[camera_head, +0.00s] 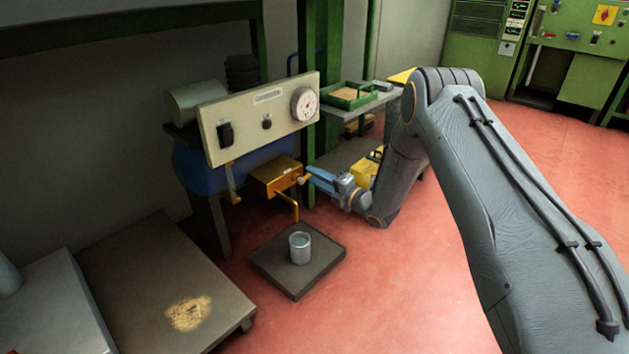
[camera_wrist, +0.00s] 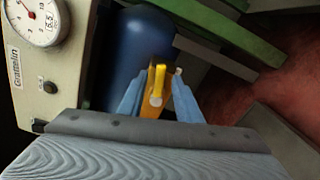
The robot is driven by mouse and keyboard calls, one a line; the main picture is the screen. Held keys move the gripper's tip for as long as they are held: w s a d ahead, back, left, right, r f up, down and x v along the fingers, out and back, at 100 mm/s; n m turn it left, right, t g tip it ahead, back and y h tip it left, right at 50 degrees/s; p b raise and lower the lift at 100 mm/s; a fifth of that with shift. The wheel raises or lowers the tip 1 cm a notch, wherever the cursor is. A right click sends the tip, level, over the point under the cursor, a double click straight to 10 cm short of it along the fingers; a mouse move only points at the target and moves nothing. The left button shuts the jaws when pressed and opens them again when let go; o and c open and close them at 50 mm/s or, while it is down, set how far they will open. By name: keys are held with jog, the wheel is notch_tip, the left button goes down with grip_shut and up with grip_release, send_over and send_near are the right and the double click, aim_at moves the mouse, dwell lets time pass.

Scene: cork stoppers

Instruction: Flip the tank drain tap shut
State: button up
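The blue tank (camera_head: 195,168) lies under a cream control panel; it also shows in the wrist view (camera_wrist: 138,55). An orange-yellow block (camera_head: 275,177) sits at its front, with a thin spout bent downward (camera_head: 295,207). My gripper (camera_head: 306,176) reaches in from the right, its blue fingertips at the block's right side. In the wrist view, my fingers (camera_wrist: 158,85) stand apart on either side of a yellow tap handle (camera_wrist: 160,77) with a pale round end. Gaps show on both sides, so the gripper looks open. Contact with the handle cannot be told.
A metal cup (camera_head: 300,248) stands on a dark low platform (camera_head: 328,268) below the spout. The cream panel (camera_head: 250,122) with a dial overhangs the tap. A green frame post (camera_head: 322,60) rises behind. A low bench (camera_head: 145,270) stands at left; red floor is free at right.

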jog(key=shift+w+a, duration=0.2)
jog(key=shift+a, duration=0.1)
grip_shut()
jog(key=shift+f+m+p, duration=0.25)
jog(key=shift+m+p, duration=0.1)
jog(key=shift+m, duration=0.4)
jog(key=shift+f+m+p, duration=0.25)
jog(key=shift+m+p, duration=0.05)
jog(key=shift+m, duration=0.45)
grip_release()
jog(key=shift+d, duration=0.1)
jog(key=p+v, duration=0.3)
jog(key=v, duration=0.4)
jog(key=shift+s+d, duration=0.25)
jog(key=shift+d, duration=0.05)
